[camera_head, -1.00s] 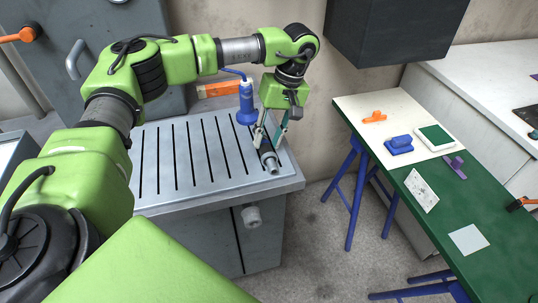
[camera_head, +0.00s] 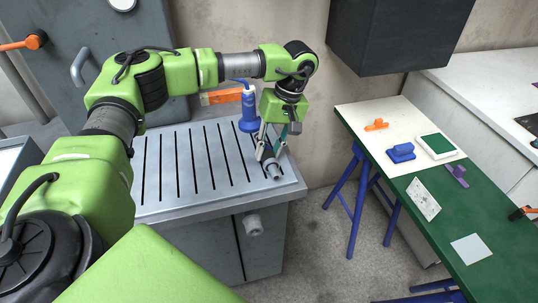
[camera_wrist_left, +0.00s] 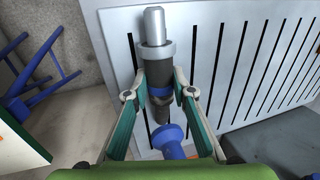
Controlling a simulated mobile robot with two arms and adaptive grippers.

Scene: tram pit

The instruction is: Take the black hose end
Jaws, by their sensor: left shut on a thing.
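The black hose end (camera_wrist_left: 156,72) is a dark cylinder with a blue band, a grey collar and a pale metal tip. It lies on the slotted grey metal top (camera_head: 165,185), near its right edge. In the head view, the hose end (camera_head: 272,168) shows mostly by its grey tip. My left gripper (camera_head: 270,152) reaches down over it. In the left wrist view, the left gripper's fingers (camera_wrist_left: 160,94) sit one on each side of the dark body, shut on it near the blue band. My right gripper is not in view.
A green and cream table (camera_head: 445,215) with several small items stands to the right, across open floor. A dark box (camera_head: 395,35) hangs above.

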